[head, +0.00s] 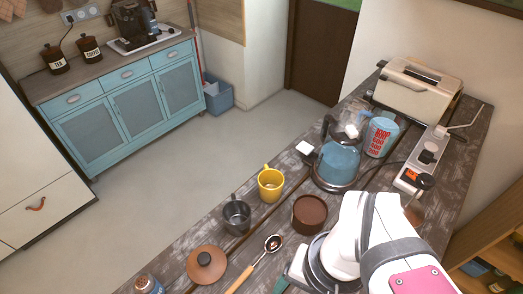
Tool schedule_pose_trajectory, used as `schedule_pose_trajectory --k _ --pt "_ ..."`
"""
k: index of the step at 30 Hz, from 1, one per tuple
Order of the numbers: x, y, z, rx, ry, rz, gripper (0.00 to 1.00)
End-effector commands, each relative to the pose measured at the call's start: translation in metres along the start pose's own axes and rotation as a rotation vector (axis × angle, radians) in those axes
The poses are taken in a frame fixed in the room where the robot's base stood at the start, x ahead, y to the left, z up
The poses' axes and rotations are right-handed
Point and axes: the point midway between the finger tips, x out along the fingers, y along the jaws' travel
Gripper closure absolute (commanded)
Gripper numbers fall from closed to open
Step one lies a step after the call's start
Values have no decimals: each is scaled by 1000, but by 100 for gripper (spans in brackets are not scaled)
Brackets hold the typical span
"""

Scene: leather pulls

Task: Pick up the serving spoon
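A spoon with a rounded metal bowl (273,243) and a light wooden handle (240,279) lies on the dark worn tabletop (232,264), and I take it for the serving spoon. Its bowl points away, and its handle runs toward the lower left of the head view. My white arm bends down just to the right of the spoon, with a dark grey ring near its lower end (318,262). My gripper's fingers cannot be made out clearly, and a teal piece shows beside the ring.
The table's left edge lies beyond the mugs.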

Motion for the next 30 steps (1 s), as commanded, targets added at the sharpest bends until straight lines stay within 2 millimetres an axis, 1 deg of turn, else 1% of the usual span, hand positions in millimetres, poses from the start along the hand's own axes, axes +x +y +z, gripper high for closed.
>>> schedule_pose_trajectory --k 1,2,10,11,12,13,14,15,17,18,20,21,24,27,29,30 --pt "0 0 0 0 0 0 40" --pt "0 0 0 0 0 0 45" --pt "0 0 0 -9 0 1 45" --pt "0 -1 -1 -42 0 3 45" --pt "1 -4 -4 -133 -2 11 45" --pt "2 -7 -8 -242 -3 20 45" --pt "4 -12 -13 -387 -6 31 45" --pt "7 -20 -21 -627 -12 49 45" --pt "14 -37 -33 -1047 -27 77 45" --pt "21 -50 -40 -1332 -40 94 45" --pt "32 -69 -49 -1739 -64 116 45" --pt "39 -82 -52 -1986 -83 128 45" --pt "56 -107 -57 -2480 -129 148 45" --pt "67 -122 -58 -2760 -160 156 45" --pt "72 -125 -59 -2836 -169 158 45" --pt "78 -125 -59 -2857 -174 157 45"
